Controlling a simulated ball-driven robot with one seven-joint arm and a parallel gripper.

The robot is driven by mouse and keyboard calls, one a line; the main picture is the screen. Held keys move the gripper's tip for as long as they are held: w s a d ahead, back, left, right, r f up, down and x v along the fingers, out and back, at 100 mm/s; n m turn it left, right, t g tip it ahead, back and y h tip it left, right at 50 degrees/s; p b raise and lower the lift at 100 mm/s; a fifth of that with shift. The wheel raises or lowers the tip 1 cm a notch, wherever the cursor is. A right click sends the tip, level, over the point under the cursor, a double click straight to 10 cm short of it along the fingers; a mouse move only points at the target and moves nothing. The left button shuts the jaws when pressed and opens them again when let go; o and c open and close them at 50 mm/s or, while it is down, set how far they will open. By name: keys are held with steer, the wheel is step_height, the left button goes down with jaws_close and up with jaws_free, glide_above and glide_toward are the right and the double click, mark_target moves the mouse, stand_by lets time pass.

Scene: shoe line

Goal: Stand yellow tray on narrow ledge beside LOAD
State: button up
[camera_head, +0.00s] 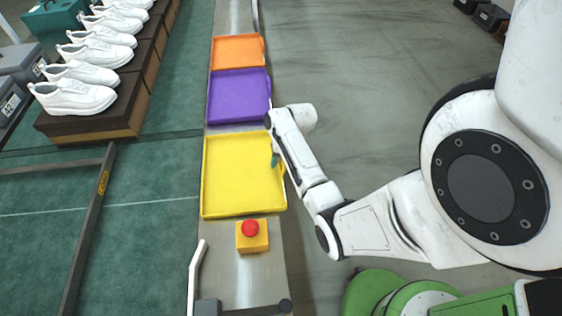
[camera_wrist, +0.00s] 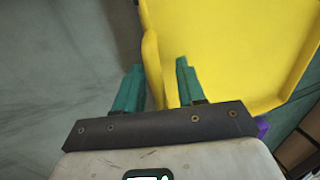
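The yellow tray (camera_head: 240,178) lies flat on the narrow metal strip (camera_head: 262,275), between the purple tray and a yellow button box. My gripper (camera_head: 277,162) is at the tray's right edge, mostly hidden behind my arm in the head view. In the wrist view, the green fingers of my gripper (camera_wrist: 157,65) are apart, one on each side of the yellow tray's (camera_wrist: 225,45) rim. Gaps show beside the rim, so it does not look pinched. No LOAD marking is readable, and I cannot pick out a separate ledge.
A purple tray (camera_head: 239,97) and an orange tray (camera_head: 237,52) lie farther along the strip. A yellow box with a red button (camera_head: 250,229) stands just nearer. White shoes (camera_head: 75,97) line a brown rack at left.

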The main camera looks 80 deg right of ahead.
steer(key=v, duration=1.2)
steer(key=shift+r, duration=0.1)
stand_by(0.5)
